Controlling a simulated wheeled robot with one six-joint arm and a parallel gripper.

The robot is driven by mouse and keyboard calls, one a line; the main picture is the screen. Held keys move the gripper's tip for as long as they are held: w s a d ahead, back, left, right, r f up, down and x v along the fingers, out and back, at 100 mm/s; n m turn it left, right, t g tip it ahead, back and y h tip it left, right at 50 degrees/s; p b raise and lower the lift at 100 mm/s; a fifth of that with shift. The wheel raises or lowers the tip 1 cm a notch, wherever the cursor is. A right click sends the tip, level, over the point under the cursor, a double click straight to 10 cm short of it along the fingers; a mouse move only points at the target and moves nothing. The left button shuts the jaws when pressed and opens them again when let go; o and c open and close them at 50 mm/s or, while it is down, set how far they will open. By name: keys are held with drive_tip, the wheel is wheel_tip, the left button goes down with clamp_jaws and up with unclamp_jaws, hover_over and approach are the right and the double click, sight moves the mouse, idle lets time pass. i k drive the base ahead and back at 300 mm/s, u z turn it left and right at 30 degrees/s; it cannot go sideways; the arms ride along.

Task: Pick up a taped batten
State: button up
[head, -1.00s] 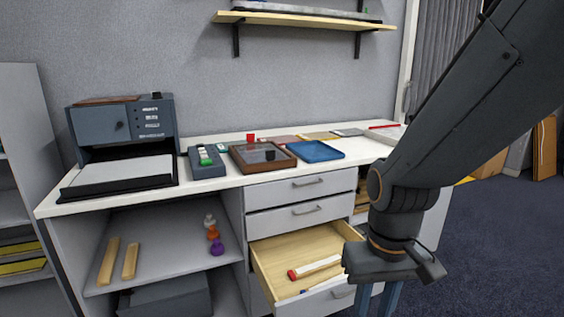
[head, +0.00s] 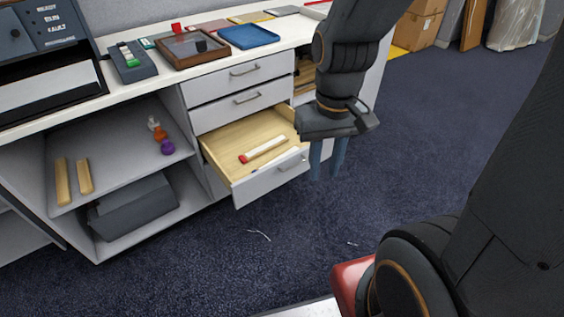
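An open wooden drawer (head: 226,142) holds a pale batten (head: 266,148) with a red end, lying at a slant on its floor. A thin, light-coloured item lies near it, too small to make out. Two plain wooden battens, a left one (head: 62,181) and a right one (head: 84,176), lie on the cabinet shelf at left; no tape shows on them. My gripper (head: 327,160) points down at the right front of the drawer, apart from the batten. Its two bluish fingers are spread with nothing between them.
The worktop holds a wooden tray (head: 186,49), a blue tray (head: 249,36) and a dark device (head: 132,62). A dark box (head: 133,208) sits below. The carpet (head: 240,270) before the drawer is mostly clear.

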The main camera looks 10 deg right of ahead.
sight(248, 157)
drive_tip(key=z, duration=0.05)
drive_tip(key=i, duration=1)
drive_tip(key=u, duration=0.2)
